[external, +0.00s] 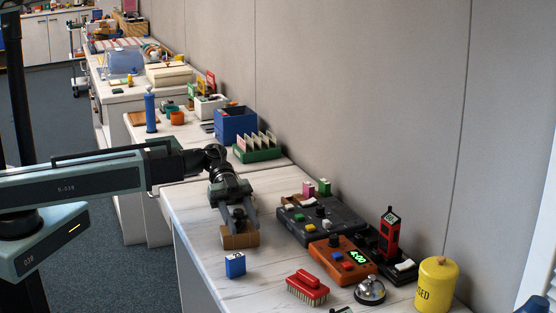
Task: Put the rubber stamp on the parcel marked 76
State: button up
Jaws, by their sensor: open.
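My gripper (239,224) points down over the near counter with its two grey fingers spread apart. A small dark knobbed object (238,214), which looks like the rubber stamp, shows between the fingers. It appears to stand on a small brown box (240,240), which looks like a parcel. The fingertips are close to the top of this box; I cannot tell whether they touch it. No number 76 can be read on it.
Right of my gripper are a dark button panel (320,222), an orange timer (342,262), a bell (370,290) and a yellow canister (436,284). A blue block (235,265) and a red brush (307,287) lie in front. The counter's left part is clear.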

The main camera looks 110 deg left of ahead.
jog(key=p+v, duration=0.4)
jog(key=v, duration=0.8)
jog(key=shift+f, duration=0.1)
jog(key=w+d+r+n+g+h+p, duration=0.1)
jog(key=w+d+n+g+p, duration=0.15)
jog(key=d, duration=0.75)
jog(key=w+d+n+g+p, duration=0.2)
jog(key=w+d+g+p, duration=0.15)
jog(key=d, duration=0.75)
jog(key=s+d+f+n+g+y+b, duration=0.25)
jog(key=d+f+y, duration=0.25)
jog(key=d+f, duration=0.25)
jog(key=s+d+f+n+g+y+b, duration=0.1)
jog(key=d+f+n+y+b, duration=0.15)
jog(key=d+f+y, duration=0.45)
notch_tip(320, 180, up, 12)
jog(key=a+h+p, duration=0.1)
jog(key=p, duration=1.1)
jog(key=shift+a+f+h, duration=0.25)
jog(key=shift+h, duration=0.05)
